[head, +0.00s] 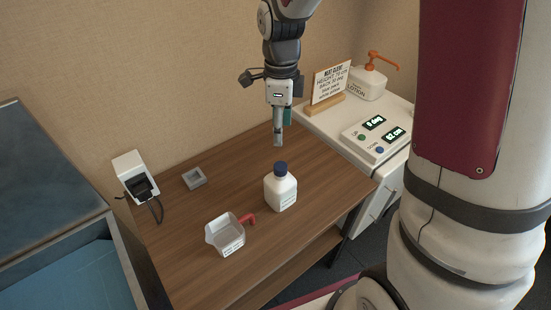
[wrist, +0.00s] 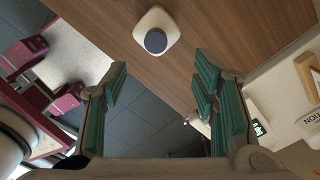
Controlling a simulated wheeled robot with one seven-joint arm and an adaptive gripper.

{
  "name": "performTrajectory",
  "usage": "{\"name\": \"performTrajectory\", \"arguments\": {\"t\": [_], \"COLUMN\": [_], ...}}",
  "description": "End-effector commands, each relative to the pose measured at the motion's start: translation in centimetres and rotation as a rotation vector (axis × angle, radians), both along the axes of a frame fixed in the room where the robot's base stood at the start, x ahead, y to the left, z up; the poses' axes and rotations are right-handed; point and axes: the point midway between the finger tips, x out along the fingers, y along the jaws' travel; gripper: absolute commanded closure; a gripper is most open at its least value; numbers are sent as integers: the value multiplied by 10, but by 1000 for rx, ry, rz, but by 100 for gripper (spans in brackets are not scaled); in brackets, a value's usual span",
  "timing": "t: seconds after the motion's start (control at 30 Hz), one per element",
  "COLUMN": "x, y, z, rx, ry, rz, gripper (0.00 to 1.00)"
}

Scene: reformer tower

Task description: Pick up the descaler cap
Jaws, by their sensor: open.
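A white bottle (head: 280,191) with a dark blue cap (head: 281,168) stands upright on the brown wooden table, right of its middle. I take the blue cap to be the descaler cap; the bottle's label is too small to read. In the wrist view the cap (wrist: 156,41) shows from above on the white bottle (wrist: 170,22), near the top of the picture. My gripper (head: 279,140) hangs above the table, higher than the cap and apart from it. In the wrist view my gripper (wrist: 160,90) has its teal fingers wide apart with nothing between them.
A small grey tray (head: 194,179) and a white device (head: 134,175) are farther left. A white cabinet (head: 372,168) with a control box (head: 377,137), sign (head: 330,82) and lotion bottle (head: 367,84) stands right.

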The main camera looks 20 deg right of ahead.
Motion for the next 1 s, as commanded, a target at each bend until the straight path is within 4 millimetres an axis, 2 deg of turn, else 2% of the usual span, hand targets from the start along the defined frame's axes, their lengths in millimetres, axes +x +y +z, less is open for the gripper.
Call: {"name": "performTrajectory", "arguments": {"t": [0.1,0.3,0.57,0.83,1.0], "x": [-2,-2,-3,-9,-7], "y": [0,0,0,-1,-1], "z": [-24,-58,-75,-110,-122], "rx": [1,0,1,1,0], "ry": [6,4,2,4,1], "rz": [2,2,4,4,4], "gripper": [46,46,46,46,46]}}
